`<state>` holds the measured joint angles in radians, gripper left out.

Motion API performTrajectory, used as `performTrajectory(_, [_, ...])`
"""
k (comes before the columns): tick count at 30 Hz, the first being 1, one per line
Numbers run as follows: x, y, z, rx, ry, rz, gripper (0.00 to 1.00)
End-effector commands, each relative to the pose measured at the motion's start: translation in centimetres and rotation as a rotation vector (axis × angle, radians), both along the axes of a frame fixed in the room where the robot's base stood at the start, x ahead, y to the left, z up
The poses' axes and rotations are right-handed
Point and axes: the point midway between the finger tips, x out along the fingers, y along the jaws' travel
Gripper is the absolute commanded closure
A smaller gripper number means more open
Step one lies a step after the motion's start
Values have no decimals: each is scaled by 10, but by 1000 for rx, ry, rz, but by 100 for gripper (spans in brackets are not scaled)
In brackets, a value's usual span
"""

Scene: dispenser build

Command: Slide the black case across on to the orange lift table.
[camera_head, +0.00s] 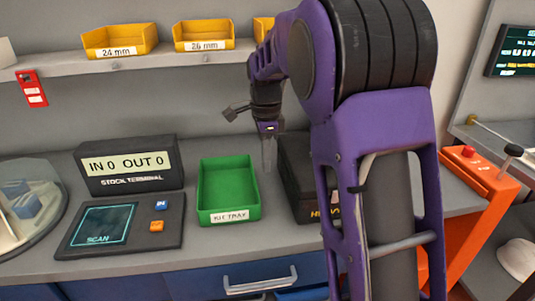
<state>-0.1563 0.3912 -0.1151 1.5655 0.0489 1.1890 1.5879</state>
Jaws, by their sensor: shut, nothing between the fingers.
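The black case (296,183) stands on the grey bench, right of the green kit tray. Its right part is hidden behind my purple arm, and only the start of its orange front lettering shows. My gripper (268,167) points down at the case's left side, between it and the tray. Its fingers are shut and empty. I cannot tell whether they touch the case. The orange lift table (482,172) is at the right, beyond my arm, with a red knob on top. My arm hides part of the space between case and lift table.
The green kit tray (229,190) is empty and close to my gripper's left. A stock terminal (129,166) and a scan pad (118,229) stand farther left. Yellow bins (203,36) sit on the shelf above. A blue drawer (247,277) is below the bench edge.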

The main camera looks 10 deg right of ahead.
Motion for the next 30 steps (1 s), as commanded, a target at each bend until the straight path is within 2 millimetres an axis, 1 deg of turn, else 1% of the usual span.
performTrajectory(1, [-1, 0, -15, -1, 4, 0, 100])
performTrajectory(7, [-1, 0, -56, -1, 2, 2, 100])
performTrajectory(10, [1, -19, -52, -1, -3, -3, 100])
performTrajectory(15, [1, -35, -52, -1, -2, 0, 100])
performTrajectory(19, [1, -40, -52, -1, -2, 2, 100])
performTrajectory(30, [1, -41, -51, -2, -2, 2, 100])
